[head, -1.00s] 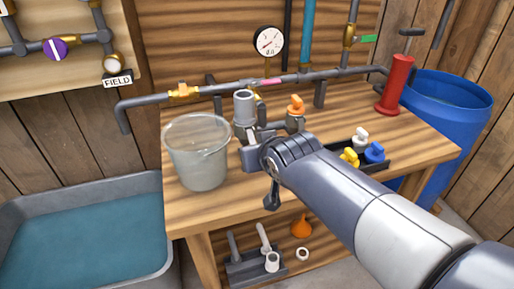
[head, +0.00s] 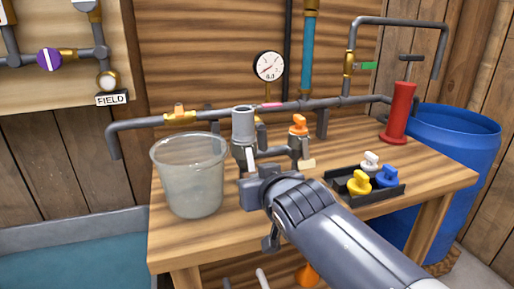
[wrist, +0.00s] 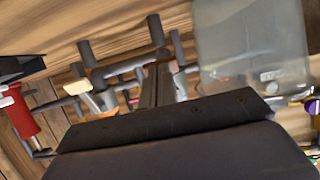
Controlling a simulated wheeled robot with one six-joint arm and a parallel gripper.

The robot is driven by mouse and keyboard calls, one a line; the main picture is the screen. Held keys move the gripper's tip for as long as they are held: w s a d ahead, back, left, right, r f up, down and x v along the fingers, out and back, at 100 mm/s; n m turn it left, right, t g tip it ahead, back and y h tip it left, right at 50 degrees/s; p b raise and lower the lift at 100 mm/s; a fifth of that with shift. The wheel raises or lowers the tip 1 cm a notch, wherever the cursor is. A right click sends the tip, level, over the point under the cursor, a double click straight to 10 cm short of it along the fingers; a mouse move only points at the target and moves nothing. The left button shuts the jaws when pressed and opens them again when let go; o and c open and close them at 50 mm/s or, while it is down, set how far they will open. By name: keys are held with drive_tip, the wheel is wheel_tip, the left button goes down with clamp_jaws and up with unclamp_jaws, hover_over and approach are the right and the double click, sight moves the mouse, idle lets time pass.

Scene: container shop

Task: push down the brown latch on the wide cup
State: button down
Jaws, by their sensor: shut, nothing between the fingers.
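A grey open-topped cup (head: 244,124) stands on the pipe fitting at the back of the bench. A pale upright tab (head: 250,158) shows at its front. Beside it, to the right, is a fitting with an orange handle (head: 299,125) and a small tan tab (head: 307,164) at its front; I cannot tell which tab is the brown latch. My gripper (head: 250,192) is shut and empty, just below and in front of the grey cup. In the wrist view the shut fingers (wrist: 157,86) point toward the fittings, and a tan tab (wrist: 86,92) shows left of them.
A clear bucket (head: 190,180) stands close left of my gripper. A black tray (head: 368,195) with yellow, blue and white plugs lies to the right. A grey pipe (head: 210,116), a gauge (head: 269,66) and a red cylinder (head: 398,112) are behind. A blue barrel (head: 460,140) stands at right.

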drive_tip(key=shift+r, duration=0.15)
drive_tip(key=shift+r+p, duration=0.6)
drive_tip(key=shift+r, duration=0.1)
